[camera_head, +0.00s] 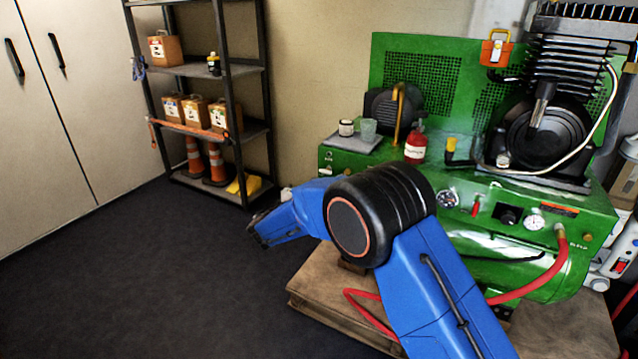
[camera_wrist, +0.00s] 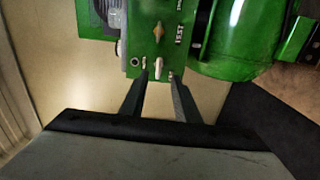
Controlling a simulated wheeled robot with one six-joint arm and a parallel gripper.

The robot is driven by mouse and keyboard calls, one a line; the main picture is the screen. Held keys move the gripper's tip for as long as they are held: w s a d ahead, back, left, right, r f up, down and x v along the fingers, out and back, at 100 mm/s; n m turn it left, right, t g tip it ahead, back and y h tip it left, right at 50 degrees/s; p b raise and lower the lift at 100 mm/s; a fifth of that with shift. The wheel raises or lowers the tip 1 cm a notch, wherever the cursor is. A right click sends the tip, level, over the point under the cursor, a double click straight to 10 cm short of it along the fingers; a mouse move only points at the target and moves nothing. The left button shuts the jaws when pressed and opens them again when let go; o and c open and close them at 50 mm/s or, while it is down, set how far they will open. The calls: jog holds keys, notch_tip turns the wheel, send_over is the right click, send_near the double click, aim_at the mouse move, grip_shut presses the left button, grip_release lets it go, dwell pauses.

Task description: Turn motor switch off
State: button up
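A green control panel (camera_wrist: 160,50) of the compressor shows in the wrist view, with small white lettering and several small fittings. A pale switch lever (camera_wrist: 158,66) sits near the panel's lower edge. My gripper (camera_wrist: 158,73) is open, with one dark finger on each side of this lever. I cannot tell whether the fingers touch it. A tan knob (camera_wrist: 158,31) is further up the panel. I cannot read which control is the motor switch or its position. The green compressor (camera_head: 345,160) stands at the right in the head view, where my arm hides part of its front and my gripper is not clear.
The compressor stands on a wooden pallet (camera_head: 325,305). A red hose (camera_head: 535,285) runs along its front. A tray (camera_head: 352,143) with small containers and a red bottle (camera_head: 415,145) are on top. A shelf rack (camera_head: 235,110) stands behind left; the floor in front is clear.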

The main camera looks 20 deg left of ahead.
jog(key=s, duration=0.6)
jog(key=shift+s+a, duration=0.25)
jog(key=shift+s, duration=0.1)
